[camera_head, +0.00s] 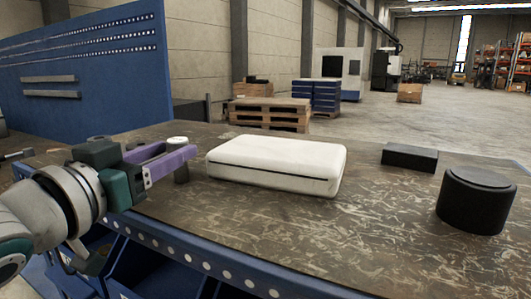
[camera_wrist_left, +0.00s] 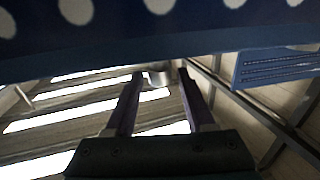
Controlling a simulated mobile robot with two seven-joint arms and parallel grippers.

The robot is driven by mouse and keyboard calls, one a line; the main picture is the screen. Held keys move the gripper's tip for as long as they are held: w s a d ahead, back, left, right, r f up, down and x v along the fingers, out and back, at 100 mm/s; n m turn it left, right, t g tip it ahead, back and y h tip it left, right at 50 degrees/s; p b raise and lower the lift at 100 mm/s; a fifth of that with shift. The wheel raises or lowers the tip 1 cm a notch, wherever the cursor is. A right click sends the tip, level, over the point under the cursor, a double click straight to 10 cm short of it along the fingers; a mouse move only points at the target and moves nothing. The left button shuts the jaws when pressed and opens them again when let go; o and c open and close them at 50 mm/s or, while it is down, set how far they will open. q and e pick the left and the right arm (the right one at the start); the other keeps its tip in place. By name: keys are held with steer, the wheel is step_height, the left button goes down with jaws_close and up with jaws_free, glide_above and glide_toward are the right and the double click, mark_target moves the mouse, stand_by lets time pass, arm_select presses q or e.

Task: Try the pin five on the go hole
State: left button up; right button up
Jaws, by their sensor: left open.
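My left gripper (camera_head: 172,158), with purple fingers, reaches in from the left over the near left part of the workbench. It is open. A small grey cylindrical piece (camera_wrist_left: 157,78) shows between its fingertips in the left wrist view; I cannot tell whether it is the pin. In the head view a pale round top (camera_head: 177,141) shows just behind the fingers, and a dark grey piece (camera_head: 181,174) shows below the fingertips. I cannot make out a marked pin five or a go hole. My right gripper is not in view.
A white rounded case (camera_head: 275,160) with a dark seam lies on the worn workbench (camera_head: 300,235), right of my left gripper. A flat black block (camera_head: 409,157) and a black cylinder (camera_head: 475,200) stand farther right. The bench's front middle is clear. A blue panel (camera_head: 90,75) stands behind left.

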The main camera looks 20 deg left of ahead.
arm_select(q)
steer(key=shift+w, duration=1.4)
steer(key=shift+c, duration=0.3)
jaws_close()
